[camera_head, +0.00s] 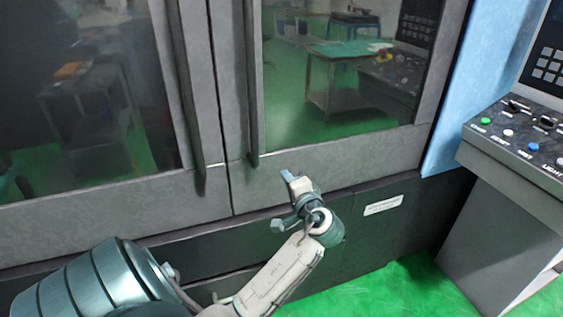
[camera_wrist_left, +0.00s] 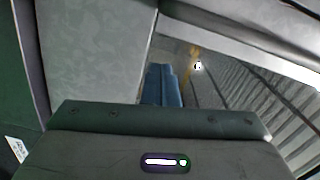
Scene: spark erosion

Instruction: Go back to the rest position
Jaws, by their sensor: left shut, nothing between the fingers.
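My left gripper (camera_head: 287,176) is in the middle of the head view, in front of the lower frame of the grey machine doors (camera_head: 215,120). Its fingers point up toward the doors, and it is shut and empty. In the left wrist view its two blue fingers (camera_wrist_left: 162,86) lie side by side with nothing between them. I cannot tell from the picture whether the fingertips touch the door. My right gripper is not in view.
Two vertical door handles (camera_head: 251,90) stand close to my left gripper. A control panel (camera_head: 530,135) with coloured buttons juts out at the right. Green floor (camera_head: 400,290) is clear at the bottom. The door windows reflect tables and equipment.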

